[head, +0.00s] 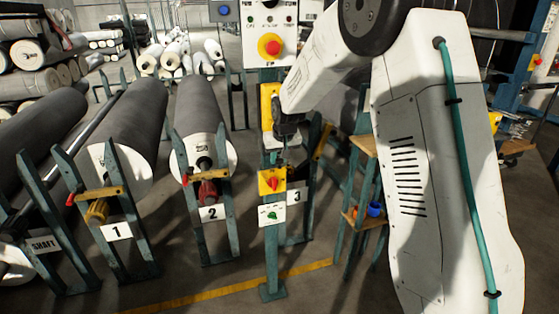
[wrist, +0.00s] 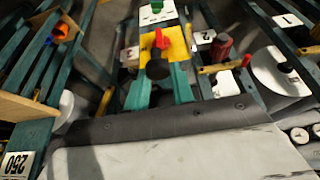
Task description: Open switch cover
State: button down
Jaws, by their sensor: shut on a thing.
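A teal post carries a yellow panel (head: 264,188) with a red rotary switch (head: 272,183). In the wrist view the yellow panel (wrist: 178,48) and red switch (wrist: 162,40) show near the top middle. My gripper (head: 287,140) is at the post, just above this panel and below a yellow box (head: 267,92). In the wrist view my gripper (wrist: 158,78) is shut on a dark round knob (wrist: 157,69), which stands in front of the panel's near edge. The outline of a cover is not clear, and my gripper hides part of the post in the head view.
Below the switch is a white plate with a green knob (head: 271,215). Above is a white panel with a red button (head: 269,45). Roll stands numbered 1 (head: 116,231) and 2 (head: 212,212) are to the left. A wooden shelf (head: 363,218) is close on the right.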

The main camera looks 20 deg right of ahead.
jog(key=shift+w+r, duration=0.1)
dwell(0.3)
jog(key=c, duration=1.2)
grip_release()
jog(key=v, duration=0.7)
jog(key=shift+r, duration=0.35)
jog(key=s+a+r+g, duration=0.1)
jog(key=s+r, duration=0.1)
jog(key=s, duration=1.3)
jog(key=s+a+r+g, duration=0.1)
jog(key=s+a+r, duration=0.1)
jog(key=s, duration=1.3)
jog(key=s+a+r+n+g, duration=0.1)
jog(key=s+a+r, duration=0.1)
jog(key=s, duration=1.3)
jog(key=shift+r, duration=0.35)
